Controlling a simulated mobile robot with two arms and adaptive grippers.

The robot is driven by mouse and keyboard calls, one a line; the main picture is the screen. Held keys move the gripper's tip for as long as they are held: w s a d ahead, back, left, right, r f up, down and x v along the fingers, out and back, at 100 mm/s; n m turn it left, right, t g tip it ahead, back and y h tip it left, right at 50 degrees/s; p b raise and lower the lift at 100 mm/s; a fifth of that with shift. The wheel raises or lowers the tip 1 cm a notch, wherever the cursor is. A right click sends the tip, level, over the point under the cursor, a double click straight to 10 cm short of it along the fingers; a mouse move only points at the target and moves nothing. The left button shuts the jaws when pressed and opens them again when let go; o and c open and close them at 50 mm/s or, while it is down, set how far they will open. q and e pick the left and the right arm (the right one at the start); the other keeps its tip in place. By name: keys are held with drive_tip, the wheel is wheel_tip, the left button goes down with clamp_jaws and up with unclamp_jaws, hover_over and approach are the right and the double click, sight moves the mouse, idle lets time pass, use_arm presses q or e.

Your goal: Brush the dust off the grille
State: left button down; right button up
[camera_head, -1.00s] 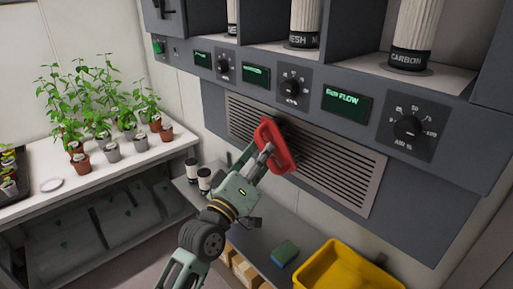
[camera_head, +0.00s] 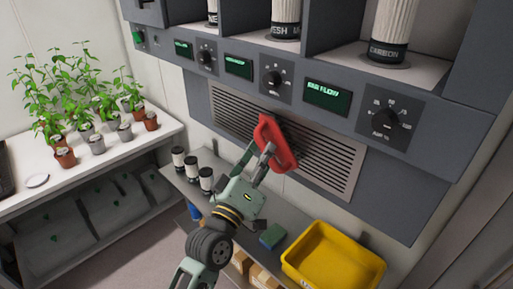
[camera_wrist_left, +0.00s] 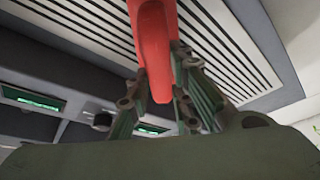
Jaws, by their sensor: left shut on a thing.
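The grille (camera_head: 325,163) is a pale slatted panel in the grey cabinet front, below the dials. It also fills the upper part of the left wrist view (camera_wrist_left: 225,50). My left gripper (camera_head: 268,155) is shut on the red handle of a brush (camera_head: 279,143), held in front of the grille's middle. In the left wrist view the fingers (camera_wrist_left: 168,90) close around the red handle (camera_wrist_left: 154,45). The bristles are mostly hidden behind the handle, so I cannot tell whether they touch the slats. No dust is clearly visible. My right gripper is not in view.
A shelf below the grille bears several dark-and-white canisters (camera_head: 191,165), a green-blue sponge (camera_head: 272,235) and a yellow tray (camera_head: 330,262). Knobs (camera_head: 275,79) stick out above the grille. Potted plants stand on a white bench (camera_head: 80,178) at left.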

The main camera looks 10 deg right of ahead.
use_arm(q)
drive_tip(key=shift+s+d+r, duration=0.15)
drive_tip(key=shift+s+d, duration=0.4)
drive_tip(key=shift+s, duration=0.2)
drive_tip(key=shift+s+d+p, duration=0.35)
drive_tip(key=shift+s+p, duration=0.15)
drive_tip(key=shift+p, duration=0.15)
drive_tip(key=shift+w+a+b, duration=0.4)
drive_tip(key=shift+w+a, duration=0.4)
drive_tip(key=shift+w, duration=0.3)
drive_tip(key=shift+w+a+b, duration=0.4)
drive_tip(key=shift+w+a, duration=0.4)
drive_tip(key=shift+w, duration=0.3)
drive_tip(key=w+a+b, duration=0.8)
drive_tip(key=w+b, duration=0.2)
drive_tip(key=w, duration=0.1)
